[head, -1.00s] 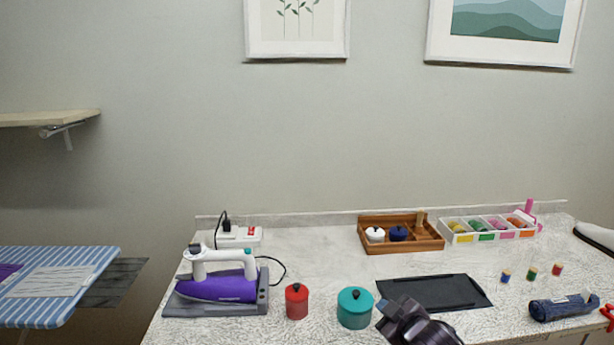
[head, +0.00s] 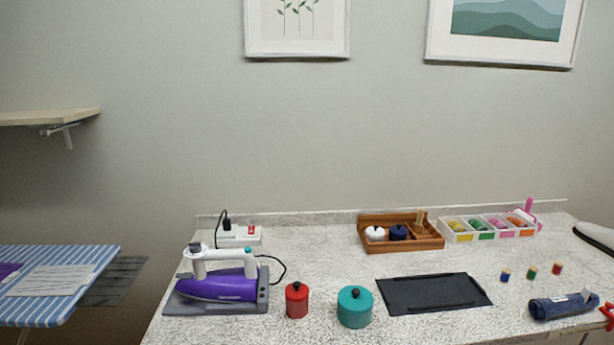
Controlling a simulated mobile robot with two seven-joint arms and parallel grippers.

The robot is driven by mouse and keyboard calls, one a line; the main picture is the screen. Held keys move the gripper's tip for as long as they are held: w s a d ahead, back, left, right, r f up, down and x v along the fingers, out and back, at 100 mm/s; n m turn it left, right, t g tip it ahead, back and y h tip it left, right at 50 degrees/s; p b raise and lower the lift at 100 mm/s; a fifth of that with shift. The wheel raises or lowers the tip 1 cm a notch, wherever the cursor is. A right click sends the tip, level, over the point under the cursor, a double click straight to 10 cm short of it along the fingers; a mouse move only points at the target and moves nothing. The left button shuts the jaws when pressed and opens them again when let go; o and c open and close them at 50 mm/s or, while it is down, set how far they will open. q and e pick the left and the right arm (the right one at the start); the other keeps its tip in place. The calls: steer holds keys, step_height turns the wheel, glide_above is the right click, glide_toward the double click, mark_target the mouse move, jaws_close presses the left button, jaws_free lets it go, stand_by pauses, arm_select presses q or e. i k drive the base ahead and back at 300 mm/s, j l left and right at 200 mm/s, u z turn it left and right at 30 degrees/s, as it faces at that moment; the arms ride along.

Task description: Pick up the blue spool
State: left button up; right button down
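A small blue spool (head: 505,275) stands upright on the speckled white counter (head: 330,258) at the right in the head view. It is the leftmost of three small spools. A green spool (head: 532,272) and a red spool (head: 557,269) stand to its right, apart from it. Neither of my grippers shows in the head view now.
A dark tray (head: 433,293) lies left of the spools. Behind are a wooden box (head: 400,248) and a white divided organizer (head: 461,238). A rolled denim bundle (head: 563,306) lies in front of the spools. Teal (head: 354,309) and red (head: 297,303) canisters and an iron (head: 217,289) stand left.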

mark_target(504, 278)
steer(key=z, duration=1.35)
